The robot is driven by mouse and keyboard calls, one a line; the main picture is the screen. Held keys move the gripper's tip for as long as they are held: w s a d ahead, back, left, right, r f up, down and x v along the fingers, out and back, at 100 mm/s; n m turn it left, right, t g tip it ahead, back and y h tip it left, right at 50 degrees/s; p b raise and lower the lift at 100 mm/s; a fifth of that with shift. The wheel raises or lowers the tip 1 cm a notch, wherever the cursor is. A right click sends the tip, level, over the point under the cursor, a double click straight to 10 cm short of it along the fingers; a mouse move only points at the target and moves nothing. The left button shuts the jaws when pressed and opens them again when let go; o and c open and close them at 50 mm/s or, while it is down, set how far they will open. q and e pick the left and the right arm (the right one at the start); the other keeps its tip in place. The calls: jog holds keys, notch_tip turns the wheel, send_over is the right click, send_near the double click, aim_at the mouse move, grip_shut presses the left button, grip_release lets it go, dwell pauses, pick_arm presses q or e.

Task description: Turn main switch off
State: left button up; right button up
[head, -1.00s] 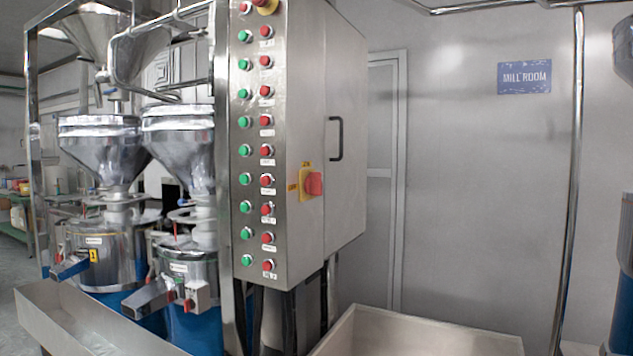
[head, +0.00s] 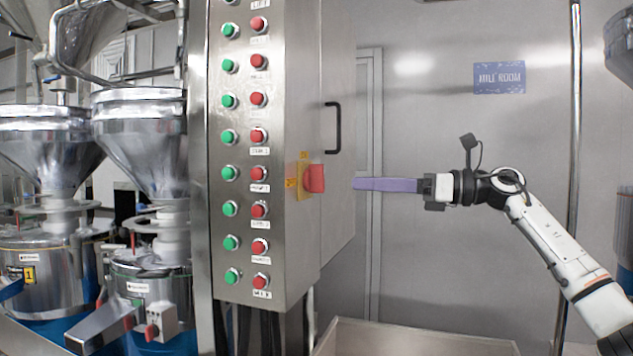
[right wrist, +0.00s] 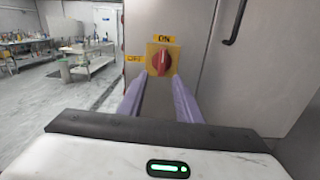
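The main switch is a red rotary knob (head: 314,178) on a yellow plate (head: 302,192), on the side of the steel control cabinet. In the right wrist view the red knob (right wrist: 162,61) looks upright, in line with the ON label above it (right wrist: 166,39); the OFF label (right wrist: 135,58) is at its left. My right gripper (head: 355,184) has purple fingers pointing left at the knob, with a gap short of it in the head view. In the right wrist view its two fingers (right wrist: 160,84) are apart with nothing between them, and the knob lies ahead. My left gripper is not in view.
The cabinet front (head: 245,150) carries columns of green and red push buttons. A black door handle (head: 333,128) sticks out above and right of the switch. A steel bin (head: 420,335) stands below. Steel hoppers (head: 145,140) are at left. Air around the knob looks clear.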

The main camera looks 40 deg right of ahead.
aim_at(324, 176)
jog(key=p+x, duration=0.2)
jog(key=r+p+x, duration=0.1)
jog(key=p+x, duration=0.1)
jog(key=x, duration=0.1)
jog(key=p+x, duration=0.2)
jog(key=shift+w+r, duration=0.3)
jog(key=shift+w, duration=0.05)
jog(key=shift+w+a+f+p, duration=0.15)
jog(key=shift+w+a+p, duration=0.15)
jog(key=shift+w, duration=0.2)
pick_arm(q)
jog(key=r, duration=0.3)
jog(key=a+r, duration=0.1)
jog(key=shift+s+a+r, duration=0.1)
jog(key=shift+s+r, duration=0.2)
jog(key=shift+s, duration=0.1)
pick_arm(e)
jog(key=shift+w, duration=0.1)
jog(key=c, duration=0.6)
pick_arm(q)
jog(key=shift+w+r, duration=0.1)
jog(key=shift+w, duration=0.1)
pick_arm(e)
jog(key=shift+n, duration=0.3)
grip_shut()
